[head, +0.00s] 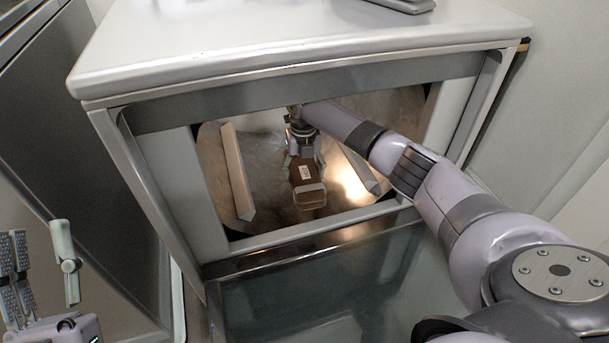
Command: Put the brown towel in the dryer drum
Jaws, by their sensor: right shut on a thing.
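The dryer drum (265,135) is open in front of me, a metal cavity with slanted fins inside the white dryer (160,190). My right arm reaches in through the opening. My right gripper (306,178) is inside the drum, pointing down, and is shut on the brown towel (309,194), a small folded brown bundle with a white label. The towel is near the drum's lower middle; I cannot tell whether it touches the drum floor. My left gripper (45,265) is at the lower left, outside the dryer, with its fingers spread apart and empty.
The dryer's door (310,290) lies folded down below the opening, with a dark glass panel. A grey appliance (80,150) stands close on the left. A grey object (405,4) lies on the dryer top. A pale wall is at the right.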

